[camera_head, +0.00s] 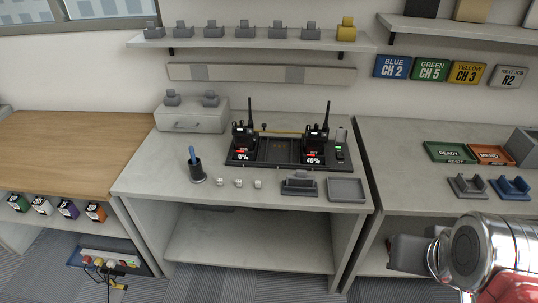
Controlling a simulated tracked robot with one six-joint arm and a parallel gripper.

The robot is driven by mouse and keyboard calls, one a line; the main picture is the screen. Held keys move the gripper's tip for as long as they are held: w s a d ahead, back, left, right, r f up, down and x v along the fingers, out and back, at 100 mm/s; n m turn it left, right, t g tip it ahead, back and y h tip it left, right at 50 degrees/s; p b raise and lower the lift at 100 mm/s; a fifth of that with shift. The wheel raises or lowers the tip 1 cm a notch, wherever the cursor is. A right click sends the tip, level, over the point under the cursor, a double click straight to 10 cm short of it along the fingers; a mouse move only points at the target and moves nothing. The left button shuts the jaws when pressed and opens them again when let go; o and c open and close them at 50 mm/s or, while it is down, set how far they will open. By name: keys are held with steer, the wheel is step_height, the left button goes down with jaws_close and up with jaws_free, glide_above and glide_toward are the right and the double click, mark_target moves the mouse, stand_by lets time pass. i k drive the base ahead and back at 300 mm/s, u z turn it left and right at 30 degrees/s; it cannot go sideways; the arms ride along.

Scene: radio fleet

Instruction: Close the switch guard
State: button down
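A dark charger tray (276,152) stands on the middle bench with two upright black radios in it. The left radio (243,138) is over a 0% readout and the right radio (316,136) over a 40% readout. At the charger's right end is a small panel with green lights (339,150). A small pale upright piece (341,135) stands behind it; it may be the switch guard, but it is too small to tell.
Right bench: green tray (451,152), orange tray (491,154), blue cradle (511,188). A shelf (250,41) overhangs the charger.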

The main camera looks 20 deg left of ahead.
mark_target(341, 133)
steer(key=u, duration=0.65)
steer(key=i, duration=1)
steer(key=u, duration=0.05)
